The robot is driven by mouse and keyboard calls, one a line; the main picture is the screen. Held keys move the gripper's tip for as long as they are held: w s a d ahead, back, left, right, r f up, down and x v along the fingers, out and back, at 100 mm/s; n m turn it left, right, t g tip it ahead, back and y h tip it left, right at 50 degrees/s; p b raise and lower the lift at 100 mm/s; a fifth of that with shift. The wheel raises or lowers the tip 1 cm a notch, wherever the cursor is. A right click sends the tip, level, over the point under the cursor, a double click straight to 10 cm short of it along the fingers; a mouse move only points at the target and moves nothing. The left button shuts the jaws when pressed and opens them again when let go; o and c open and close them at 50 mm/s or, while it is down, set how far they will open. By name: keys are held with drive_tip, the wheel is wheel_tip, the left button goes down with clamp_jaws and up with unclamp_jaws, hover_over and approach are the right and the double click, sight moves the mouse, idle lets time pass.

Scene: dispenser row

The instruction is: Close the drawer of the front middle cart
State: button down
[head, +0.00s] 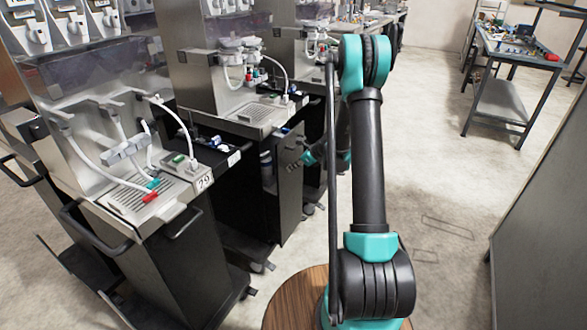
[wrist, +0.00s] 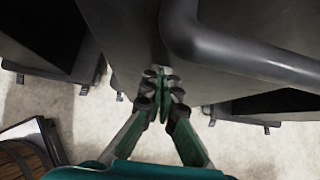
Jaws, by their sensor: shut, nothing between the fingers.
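The middle cart (head: 205,85) of the row stands in the head view, a metal dispenser with a drip grille and a white hose. A dark drawer (head: 290,150) sticks out from its right side, with small bluish items at its top edge. My gripper (head: 307,158) is partly hidden behind my arm, close to the drawer's front face. In the wrist view, my gripper (wrist: 163,80) is shut and empty, its fingertips together close to a dark panel. I cannot tell whether they touch it. A thick grey bar handle (wrist: 235,55) runs to the right of the fingers.
Another cart (head: 310,50) stands behind. A workbench (head: 505,60) is at the far right. The pale floor (head: 440,180) right of my arm is clear.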

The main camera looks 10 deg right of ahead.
drive_tip(key=w+a, duration=0.5)
drive_tip(key=a, duration=0.2)
drive_tip(key=shift+w, duration=0.1)
